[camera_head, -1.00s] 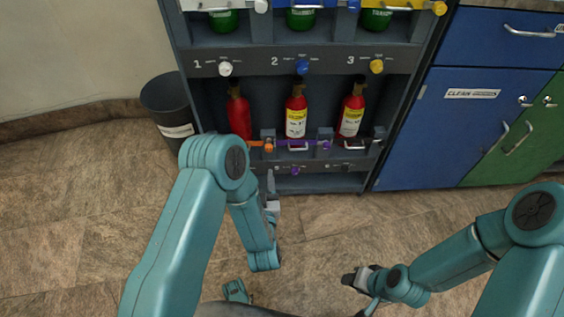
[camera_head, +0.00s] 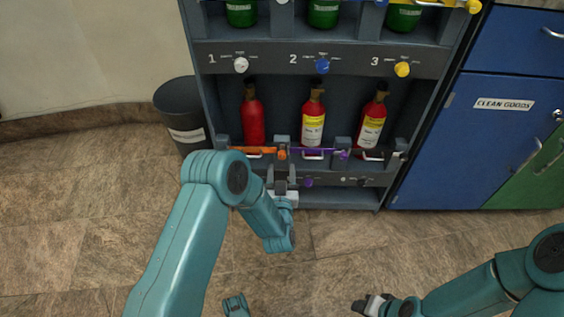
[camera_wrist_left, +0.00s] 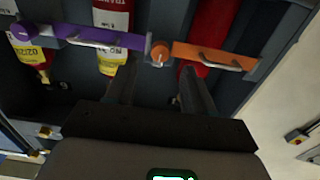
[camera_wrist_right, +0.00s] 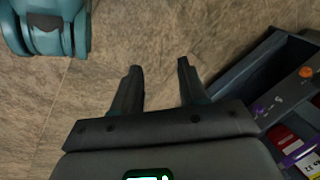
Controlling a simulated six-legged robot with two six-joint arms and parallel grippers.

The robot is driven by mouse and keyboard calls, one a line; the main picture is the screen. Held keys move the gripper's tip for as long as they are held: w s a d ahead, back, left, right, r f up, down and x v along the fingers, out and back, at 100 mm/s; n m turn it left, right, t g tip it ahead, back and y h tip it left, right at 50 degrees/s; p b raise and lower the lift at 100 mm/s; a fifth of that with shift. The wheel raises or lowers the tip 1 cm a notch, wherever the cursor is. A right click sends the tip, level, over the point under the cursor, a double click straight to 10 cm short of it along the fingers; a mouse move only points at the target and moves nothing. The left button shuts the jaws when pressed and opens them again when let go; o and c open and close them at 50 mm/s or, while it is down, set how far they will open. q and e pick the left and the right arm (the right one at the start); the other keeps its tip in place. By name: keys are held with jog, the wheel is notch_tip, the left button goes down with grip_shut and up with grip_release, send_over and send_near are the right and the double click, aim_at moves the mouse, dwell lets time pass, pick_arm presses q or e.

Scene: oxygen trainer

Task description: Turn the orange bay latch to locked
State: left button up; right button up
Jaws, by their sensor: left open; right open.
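An orange bar (camera_head: 254,150) with a round orange knob (camera_head: 282,153) at its right end crosses the front of the lower left bay. In the left wrist view the bar (camera_wrist_left: 215,55) carries a metal handle, and the knob (camera_wrist_left: 160,53) lies just beyond and between the open fingertips. My left gripper (camera_head: 285,172) is open and empty, in front of the rack just below that knob. In the right wrist view an orange dial (camera_wrist_right: 306,72) shows on the rack's panel; in the head view my left gripper hides that area. My right gripper (camera_head: 368,301) is open and empty, low over the floor.
Red bottles, one of them (camera_head: 252,120), stand in the lower bays. A purple bar (camera_head: 318,151) is beside the orange one, with a purple dial (camera_head: 308,183) below. A dark bin (camera_head: 184,112) stands left, blue cabinets (camera_head: 480,135) right. Floor in front is clear.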

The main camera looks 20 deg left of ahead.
pick_arm(q)
jog(key=b+x, duration=0.1)
jog(key=x, duration=0.4)
jog(key=shift+w+a, duration=0.1)
jog(key=shift+w, duration=0.15)
pick_arm(e)
jog(key=shift+w+d+f+t, duration=0.15)
jog(key=shift+w+f+t, duration=0.15)
jog(key=shift+w+f, duration=0.6)
jog(key=shift+s+f, duration=0.1)
pick_arm(q)
grip_shut()
